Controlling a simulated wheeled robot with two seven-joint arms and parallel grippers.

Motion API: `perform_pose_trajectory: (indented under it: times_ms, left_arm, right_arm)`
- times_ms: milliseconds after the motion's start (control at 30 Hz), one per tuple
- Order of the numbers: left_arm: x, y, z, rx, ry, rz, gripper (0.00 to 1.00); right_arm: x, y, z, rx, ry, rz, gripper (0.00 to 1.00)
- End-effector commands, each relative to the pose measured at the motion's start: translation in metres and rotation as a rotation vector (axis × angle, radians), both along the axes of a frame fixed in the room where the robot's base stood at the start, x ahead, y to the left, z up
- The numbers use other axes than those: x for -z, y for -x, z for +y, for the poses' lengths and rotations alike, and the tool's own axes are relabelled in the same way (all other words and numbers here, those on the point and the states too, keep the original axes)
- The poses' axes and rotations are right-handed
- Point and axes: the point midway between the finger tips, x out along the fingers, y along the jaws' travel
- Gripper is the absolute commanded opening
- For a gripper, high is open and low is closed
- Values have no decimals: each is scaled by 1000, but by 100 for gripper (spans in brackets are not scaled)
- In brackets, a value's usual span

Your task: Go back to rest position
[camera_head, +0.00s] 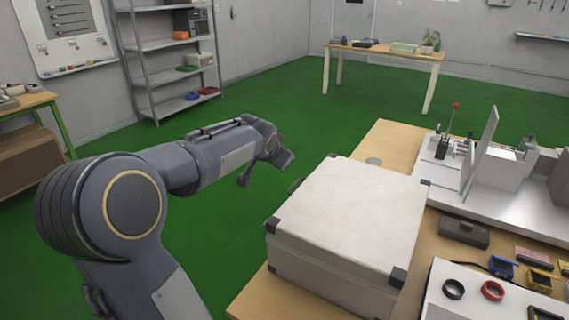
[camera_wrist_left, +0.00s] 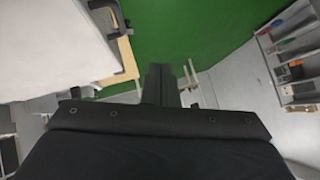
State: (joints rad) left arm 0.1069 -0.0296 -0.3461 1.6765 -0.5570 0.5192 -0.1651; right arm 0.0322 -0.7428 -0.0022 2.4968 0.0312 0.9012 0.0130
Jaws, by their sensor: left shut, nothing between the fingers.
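My left arm (camera_head: 215,160) reaches in from the left in the head view, with the forearm stretched toward the middle. My left gripper (camera_head: 245,178) is over the green floor, left of the white case (camera_head: 350,205) and apart from it. In the left wrist view the fingers of this gripper (camera_wrist_left: 160,83) are together, with nothing between them. The white case also shows in the left wrist view (camera_wrist_left: 50,45), at the upper left. My right arm and gripper are not in view.
The case stands closed on a wooden table (camera_head: 395,140) with a white test rig (camera_head: 500,175), a dark box (camera_head: 464,232) and tape rings (camera_head: 492,290). A metal shelf (camera_head: 165,45) and another table (camera_head: 390,52) stand farther back. The green floor between is clear.

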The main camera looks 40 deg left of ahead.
Motion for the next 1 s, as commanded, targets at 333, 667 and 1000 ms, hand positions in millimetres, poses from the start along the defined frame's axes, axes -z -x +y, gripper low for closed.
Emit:
perform_pose_trajectory:
  times_ms: [333, 667, 1000]
  left_arm:
    - [-14, 15, -1, 0, 1, 1, 0]
    - [-16, 43, -58, 30, 166, -6, 0]
    - [11, 170, -251, 150, 633, 122, 0]
  right_arm:
    - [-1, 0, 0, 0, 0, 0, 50]
    - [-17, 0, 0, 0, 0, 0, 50]
    - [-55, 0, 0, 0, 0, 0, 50]
